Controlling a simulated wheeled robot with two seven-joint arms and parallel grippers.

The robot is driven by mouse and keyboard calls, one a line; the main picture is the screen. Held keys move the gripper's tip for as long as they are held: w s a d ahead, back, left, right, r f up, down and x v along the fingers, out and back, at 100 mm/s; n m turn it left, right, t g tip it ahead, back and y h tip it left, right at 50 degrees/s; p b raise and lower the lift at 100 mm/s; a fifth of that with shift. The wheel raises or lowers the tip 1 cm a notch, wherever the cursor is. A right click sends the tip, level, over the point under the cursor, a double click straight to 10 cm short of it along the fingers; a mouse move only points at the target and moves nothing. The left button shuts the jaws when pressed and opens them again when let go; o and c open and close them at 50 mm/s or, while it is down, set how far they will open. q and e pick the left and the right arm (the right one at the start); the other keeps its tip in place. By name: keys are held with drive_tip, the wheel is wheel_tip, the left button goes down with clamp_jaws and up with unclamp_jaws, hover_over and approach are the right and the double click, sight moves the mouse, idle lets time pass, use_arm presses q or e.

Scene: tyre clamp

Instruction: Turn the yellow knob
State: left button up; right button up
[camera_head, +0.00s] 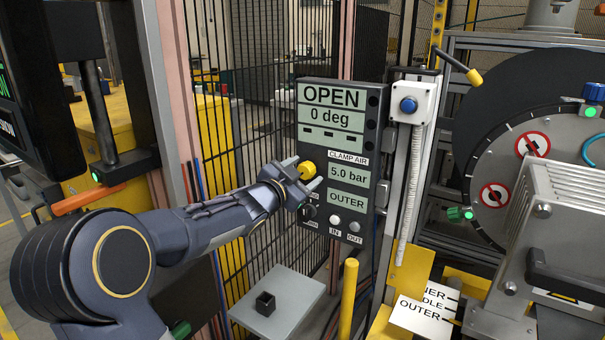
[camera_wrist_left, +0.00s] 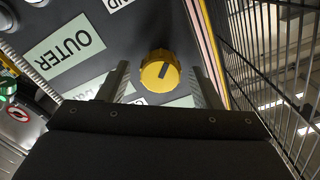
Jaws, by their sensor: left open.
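The yellow knob (camera_head: 307,171) is on the left side of the dark control panel (camera_head: 369,205), beside the "5.0 bar" display. In the left wrist view the knob (camera_wrist_left: 160,71) is round with a dark pointer line across its face. My left gripper (camera_head: 301,172) is open at the panel, with one finger on each side of the knob. In the wrist view the two fingers (camera_wrist_left: 158,85) stand apart, with a visible gap on both sides of the knob. Whether the fingertips touch the panel cannot be told. My right gripper is not in view.
The panel shows "OPEN", "0 deg" and "OUTER". A black knob (camera_head: 309,211) and IN/OUT buttons (camera_head: 345,223) sit below the yellow knob. A white box with a blue button (camera_head: 408,104) is to the right. A yellow post (camera_head: 347,300) and grey pedestal (camera_head: 290,308) stand below.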

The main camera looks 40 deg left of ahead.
use_arm(q)
drive_tip(key=s+p, duration=0.1)
drive_tip(key=s, duration=0.6)
drive_tip(key=shift+s+d, duration=0.4)
drive_tip(key=shift+d, duration=0.05)
